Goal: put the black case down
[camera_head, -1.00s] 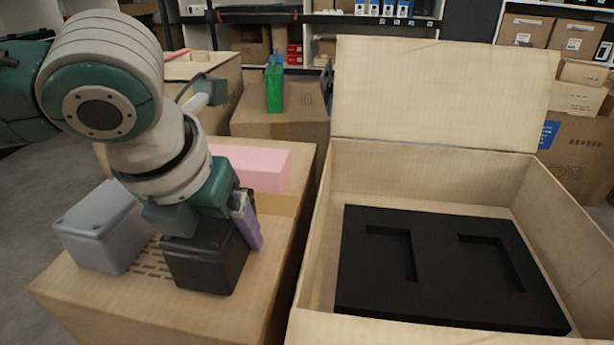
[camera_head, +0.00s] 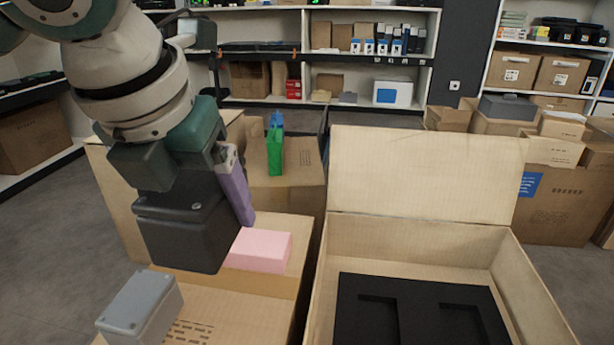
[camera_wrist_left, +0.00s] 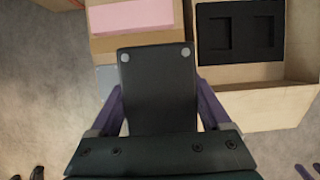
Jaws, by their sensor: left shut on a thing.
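The black case (camera_head: 187,232) is a dark box with a lid. My left gripper (camera_head: 215,195) is shut on it and holds it up above the closed carton, left of the open carton. In the left wrist view the black case (camera_wrist_left: 157,85) sits between the two purple fingers. The far finger is hidden by the case in the head view. The open carton (camera_head: 428,238) stands at the right, with a black foam insert (camera_head: 419,312) inside that has two recesses, both empty. My right gripper is not in view.
A grey case (camera_head: 140,305) and a pink block (camera_head: 260,250) rest on the closed carton (camera_head: 230,315) at the left. A green item (camera_head: 275,152) stands on a carton behind. The open carton's raised flap (camera_head: 428,175) stands at its back.

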